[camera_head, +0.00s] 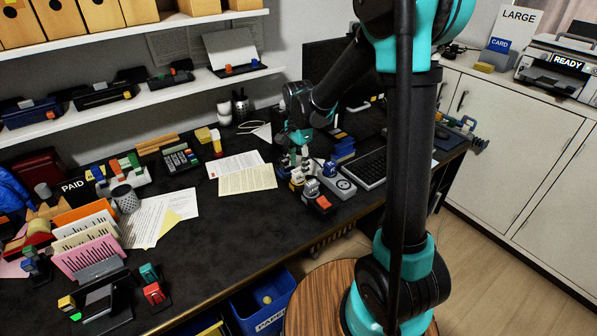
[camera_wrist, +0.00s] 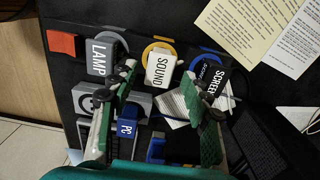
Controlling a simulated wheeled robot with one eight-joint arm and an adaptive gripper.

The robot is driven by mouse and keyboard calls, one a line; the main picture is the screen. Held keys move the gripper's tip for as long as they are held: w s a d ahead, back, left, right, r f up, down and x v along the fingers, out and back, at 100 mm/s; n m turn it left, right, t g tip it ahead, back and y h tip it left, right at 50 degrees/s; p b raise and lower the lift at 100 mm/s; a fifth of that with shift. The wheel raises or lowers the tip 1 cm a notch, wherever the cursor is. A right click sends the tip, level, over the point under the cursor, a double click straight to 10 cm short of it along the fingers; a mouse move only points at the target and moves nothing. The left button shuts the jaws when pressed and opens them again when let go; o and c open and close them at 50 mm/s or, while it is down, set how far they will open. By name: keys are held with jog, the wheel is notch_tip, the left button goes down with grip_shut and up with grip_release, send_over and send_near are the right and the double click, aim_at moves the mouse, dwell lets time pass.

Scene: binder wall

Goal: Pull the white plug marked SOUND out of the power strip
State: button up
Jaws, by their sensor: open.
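The white plug marked SOUND (camera_wrist: 160,68) sits upright in the power strip, with a yellow ring around its base. The strip (camera_head: 340,187) lies on the dark desk, partly hidden under my arm in the head view. The grey LAMP plug (camera_wrist: 101,56) is on one side of SOUND and the black SCREEN plug (camera_wrist: 214,80) on the other. A blue PC plug (camera_wrist: 128,125) is nearer my palm. My gripper (camera_wrist: 158,74) is open and empty, its green-padded fingers on either side of SOUND in the wrist view. I cannot tell whether either finger touches a plug.
The red switch (camera_wrist: 61,43) marks one end of the strip. Paper sheets (camera_head: 247,180) lie left of the strip, a keyboard (camera_head: 362,168) right of it. A letter sorter (camera_head: 88,250) stands farther left. Shelves with binders hang above the desk's back.

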aim_at(299, 171)
jog(key=shift+f, duration=1.65)
jog(key=shift+c, duration=0.4)
jog(key=c, duration=1)
jog(key=o, duration=0.4)
jog(key=c, duration=0.4)
jog(key=shift+r, duration=1.6)
jog(key=shift+r, duration=2.45)
